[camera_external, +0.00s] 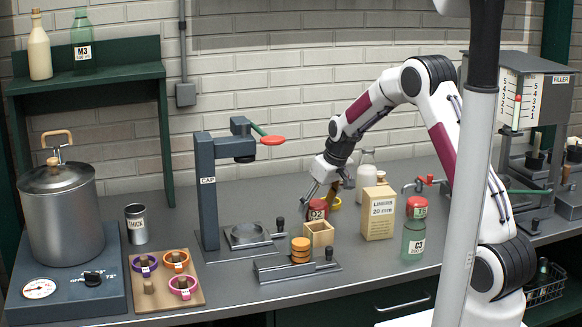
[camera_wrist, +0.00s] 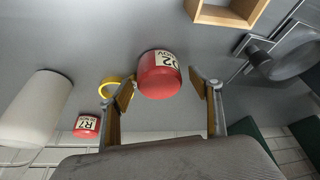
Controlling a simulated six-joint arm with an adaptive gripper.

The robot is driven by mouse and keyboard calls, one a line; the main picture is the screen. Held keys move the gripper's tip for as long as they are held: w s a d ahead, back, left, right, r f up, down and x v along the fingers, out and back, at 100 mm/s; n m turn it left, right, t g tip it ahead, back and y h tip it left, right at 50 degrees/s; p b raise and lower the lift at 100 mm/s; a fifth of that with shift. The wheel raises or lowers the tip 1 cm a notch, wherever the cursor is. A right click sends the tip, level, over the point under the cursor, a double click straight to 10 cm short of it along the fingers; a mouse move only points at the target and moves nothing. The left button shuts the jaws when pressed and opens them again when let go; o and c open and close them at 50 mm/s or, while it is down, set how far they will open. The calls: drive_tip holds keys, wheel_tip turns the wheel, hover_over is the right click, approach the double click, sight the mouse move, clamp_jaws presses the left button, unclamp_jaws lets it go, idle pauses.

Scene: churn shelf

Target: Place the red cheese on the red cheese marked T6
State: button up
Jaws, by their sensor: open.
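A red cheese (camera_external: 317,208) with a white label, seemingly Q2 or O2, stands on the bench behind a small wooden box. It also shows in the wrist view (camera_wrist: 158,85). My gripper (camera_external: 322,192) is over it, open; in the wrist view the fingertips (camera_wrist: 166,92) are on either side of it, with gaps showing. A red piece (camera_external: 417,207) with a label that seems to read T6 shows at the top of the green jar C3 (camera_external: 413,240); whether it rests on the jar is unclear. Another red piece marked R7 (camera_wrist: 86,127) lies farther off in the wrist view.
The open wooden box (camera_external: 318,233) stands in front of the cheese. A LINERS carton (camera_external: 379,213) and a white bottle (camera_external: 366,175) are to the right. A yellow ring (camera_wrist: 110,86) lies near the left finger. An orange stack (camera_external: 300,250) and a press (camera_external: 208,195) are to the left.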

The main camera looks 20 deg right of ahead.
sight(315, 201)
idle(0.3)
drive_tip(key=c, duration=1.4)
drive_tip(key=shift+r, duration=0.1)
drive_tip(key=shift+r, duration=4.95)
